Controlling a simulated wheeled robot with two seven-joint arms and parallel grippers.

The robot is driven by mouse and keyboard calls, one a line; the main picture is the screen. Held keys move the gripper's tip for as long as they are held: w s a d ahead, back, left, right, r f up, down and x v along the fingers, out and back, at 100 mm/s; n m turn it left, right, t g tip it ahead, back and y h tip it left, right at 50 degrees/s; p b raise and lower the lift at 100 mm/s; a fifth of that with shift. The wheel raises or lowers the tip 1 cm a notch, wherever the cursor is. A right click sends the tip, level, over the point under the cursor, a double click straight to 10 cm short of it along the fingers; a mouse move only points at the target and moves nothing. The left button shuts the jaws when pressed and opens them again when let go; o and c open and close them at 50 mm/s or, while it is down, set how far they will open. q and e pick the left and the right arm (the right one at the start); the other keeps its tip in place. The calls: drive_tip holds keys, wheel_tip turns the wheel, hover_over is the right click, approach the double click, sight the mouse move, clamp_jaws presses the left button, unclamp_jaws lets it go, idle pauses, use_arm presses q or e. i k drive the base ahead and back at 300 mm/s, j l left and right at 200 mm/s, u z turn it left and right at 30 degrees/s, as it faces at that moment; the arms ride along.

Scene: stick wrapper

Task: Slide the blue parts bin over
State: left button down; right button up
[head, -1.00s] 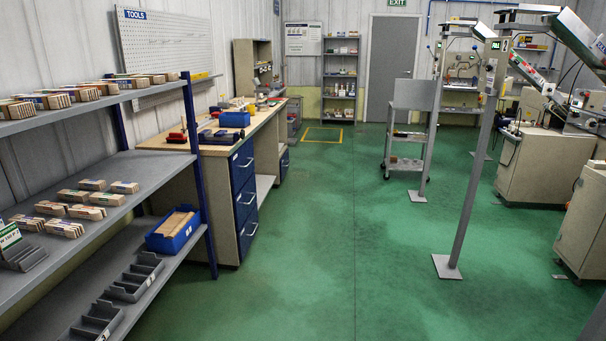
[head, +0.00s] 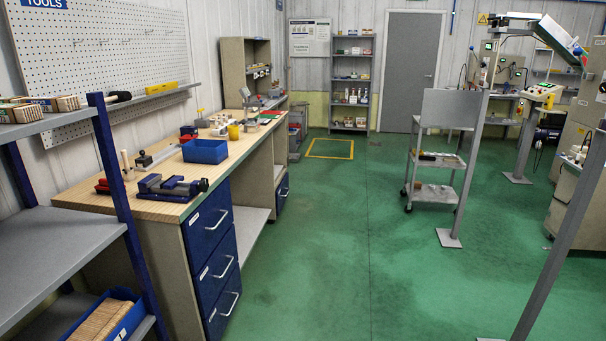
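A blue parts bin (head: 205,150) sits on the wooden workbench top (head: 88,200), close to the bench's right edge. It looks upright, and I cannot see what is inside it. A second blue bin (head: 128,318), holding tan sticks, stands on the low grey shelf at the bottom left, partly cut off by the frame. Neither of my grippers shows in the head view.
A blue and grey vise (head: 170,187) sits on the bench in front of the bin. A yellow cup (head: 233,132) stands behind the bin. Blue drawers (head: 212,262) are below. Open green floor (head: 320,240) lies right of the bench; a grey cart (head: 436,158) stands further right.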

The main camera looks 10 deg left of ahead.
sight(202, 150)
drive_tip(key=i, duration=2.3)
